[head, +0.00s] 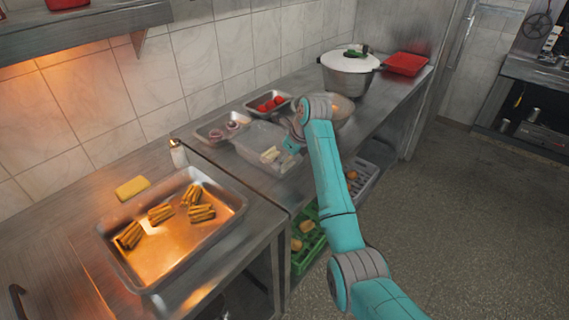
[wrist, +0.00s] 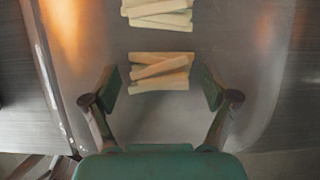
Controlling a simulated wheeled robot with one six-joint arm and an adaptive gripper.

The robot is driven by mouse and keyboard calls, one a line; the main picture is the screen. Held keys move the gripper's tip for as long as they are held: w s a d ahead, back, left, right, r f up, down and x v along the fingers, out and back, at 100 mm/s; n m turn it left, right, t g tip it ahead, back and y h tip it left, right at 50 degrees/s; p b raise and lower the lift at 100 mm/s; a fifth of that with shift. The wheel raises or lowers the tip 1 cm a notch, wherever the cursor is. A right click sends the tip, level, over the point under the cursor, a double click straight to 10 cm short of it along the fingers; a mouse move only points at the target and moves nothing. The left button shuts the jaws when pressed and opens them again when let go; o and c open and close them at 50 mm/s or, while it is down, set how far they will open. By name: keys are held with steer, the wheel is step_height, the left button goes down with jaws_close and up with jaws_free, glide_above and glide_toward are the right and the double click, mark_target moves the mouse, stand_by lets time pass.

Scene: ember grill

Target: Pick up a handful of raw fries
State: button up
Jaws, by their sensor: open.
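In the wrist view, one bundle of raw fries (wrist: 160,72) lies between and just ahead of my fingertips. A second bundle (wrist: 158,13) lies farther off at the top edge. My gripper (wrist: 156,88) is open and empty, its two fingers spread either side of the nearer bundle; I cannot tell its height above it. In the head view, pale fries (head: 270,155) show in the tub beside my gripper, which is partly hidden by my teal arm.
A metal tray (head: 165,265) with several browned fry bundles stands at the left, with a yellow sponge (head: 132,187) and a shaker (head: 178,152) behind. Small trays of tomatoes (head: 268,103) and onions (head: 222,128), a bowl (head: 338,108) and a lidded pot (head: 348,75) surround the tub.

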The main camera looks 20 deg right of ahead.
steer(key=shift+f, duration=0.1)
steer(key=shift+c, duration=0.3)
steer(key=c, duration=0.8)
